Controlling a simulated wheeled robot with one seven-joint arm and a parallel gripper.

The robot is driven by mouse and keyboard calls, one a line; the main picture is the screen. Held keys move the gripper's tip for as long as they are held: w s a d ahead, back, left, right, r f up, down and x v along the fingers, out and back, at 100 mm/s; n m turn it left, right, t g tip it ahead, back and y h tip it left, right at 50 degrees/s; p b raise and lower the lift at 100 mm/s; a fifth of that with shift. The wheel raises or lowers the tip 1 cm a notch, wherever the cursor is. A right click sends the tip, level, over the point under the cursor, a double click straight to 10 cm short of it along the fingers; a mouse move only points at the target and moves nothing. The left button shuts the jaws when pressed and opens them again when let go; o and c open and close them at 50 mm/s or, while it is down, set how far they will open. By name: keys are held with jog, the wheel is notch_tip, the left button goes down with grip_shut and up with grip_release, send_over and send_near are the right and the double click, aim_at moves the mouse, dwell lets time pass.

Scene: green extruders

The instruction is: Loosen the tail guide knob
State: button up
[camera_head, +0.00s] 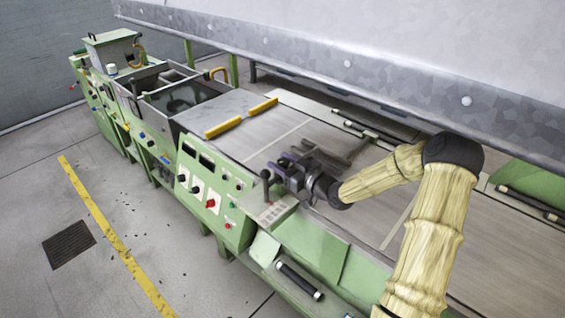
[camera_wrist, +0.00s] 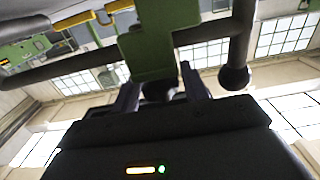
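My gripper (camera_head: 287,168) is low over the near edge of the machine bed, beside a dark ball-ended handle (camera_head: 266,174). In the wrist view, a green block (camera_wrist: 150,48) carries a dark bar with a ball end (camera_wrist: 233,78). A dark round knob (camera_wrist: 158,90), which looks like the tail guide knob, sits under the block. The two purplish fingers of my gripper (camera_wrist: 160,90) stand apart on either side of this knob. I cannot tell whether they press on it. The knob is mostly hidden in the head view.
A green control panel (camera_head: 215,190) with a red knob stands left of my gripper. A small grey keypad box (camera_head: 275,212) is just below it. Yellow bars (camera_head: 228,126) lie across the bed further back. A large grey metal housing (camera_head: 400,75) overhangs the bed.

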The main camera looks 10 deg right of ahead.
jog(key=c, duration=0.6)
jog(key=shift+c, duration=0.2)
jog(key=shift+n+g+y, duration=0.4)
jog(key=shift+y, duration=0.1)
jog(key=shift+n+g+y+p, duration=0.65)
jog(key=shift+n+g+y, duration=0.65)
jog(key=shift+g+y, duration=0.15)
jog(key=n+g+y, duration=0.1)
jog(key=n+g, duration=0.1)
jog(key=n+g+y, duration=0.1)
jog(key=n+g, duration=0.1)
jog(key=g, duration=0.1)
jog(key=shift+f+g+y+b, duration=0.15)
jog(key=shift+g+y+b, duration=0.2)
jog(key=n+g+b, duration=0.1)
jog(key=n+g, duration=0.1)
jog(key=g, duration=0.1)
jog(key=n+g+b, duration=0.1)
jog(key=g, duration=0.1)
jog(key=shift+s+n+g+y, duration=0.1)
jog(key=shift+n+g+y, duration=0.3)
jog(key=shift+r+n+g+h, duration=0.1)
jog(key=shift+n+g+h, duration=0.1)
jog(key=shift+n+g, duration=0.85)
jog(key=shift+r+n+g+h, duration=0.15)
jog(key=shift+n+g, duration=0.4)
jog(key=shift+g, duration=0.9)
jog(key=shift+s+n+g+h, duration=0.1)
jog(key=shift+n+g+h, duration=0.3)
jog(key=shift+g, duration=0.2)
